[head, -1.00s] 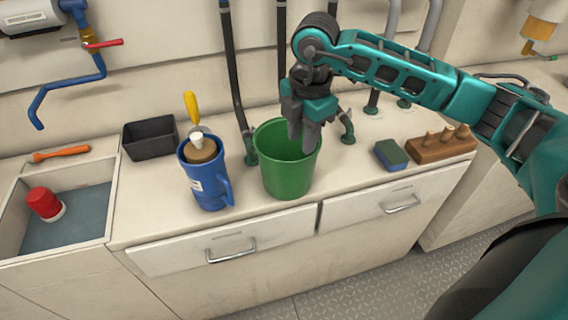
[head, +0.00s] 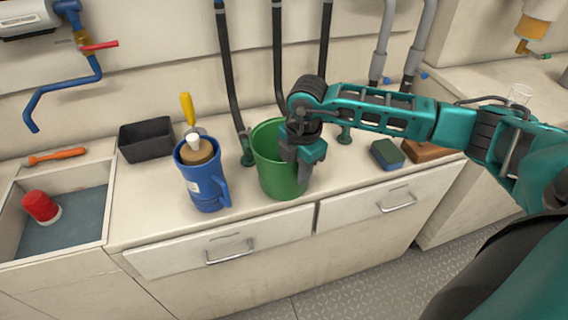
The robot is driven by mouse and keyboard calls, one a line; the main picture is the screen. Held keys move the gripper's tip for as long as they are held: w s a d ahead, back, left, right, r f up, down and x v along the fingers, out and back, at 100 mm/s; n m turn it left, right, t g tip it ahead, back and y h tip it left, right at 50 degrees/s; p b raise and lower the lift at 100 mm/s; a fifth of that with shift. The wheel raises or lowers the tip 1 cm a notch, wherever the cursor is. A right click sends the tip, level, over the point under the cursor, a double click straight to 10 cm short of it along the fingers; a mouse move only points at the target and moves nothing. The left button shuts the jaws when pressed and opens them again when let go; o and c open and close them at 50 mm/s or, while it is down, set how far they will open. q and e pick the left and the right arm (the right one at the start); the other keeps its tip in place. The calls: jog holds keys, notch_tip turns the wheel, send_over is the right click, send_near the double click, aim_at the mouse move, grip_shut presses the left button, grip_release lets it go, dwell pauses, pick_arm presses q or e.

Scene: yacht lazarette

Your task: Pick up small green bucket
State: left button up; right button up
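The small green bucket (head: 275,176) stands upright on the light counter, near its front edge above the drawers. My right gripper (head: 303,174) reaches in from the right and points down at the bucket's right rim. It covers that part of the rim and the upper right side. A finger shows in front of the bucket's right side. I cannot tell whether the fingers straddle the rim, touch it or are closed on it. My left gripper is not in view.
A blue mug (head: 206,186) holding tools stands just left of the bucket. A black tray (head: 147,146) sits behind it. A sponge (head: 386,154) and a wooden block (head: 425,152) lie to the right. Dark hoses (head: 230,85) rise behind. A sink (head: 85,205) with a red object (head: 40,205) is at left.

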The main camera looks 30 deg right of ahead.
jog(key=shift+c, duration=0.5)
grip_shut()
dwell(0.8)
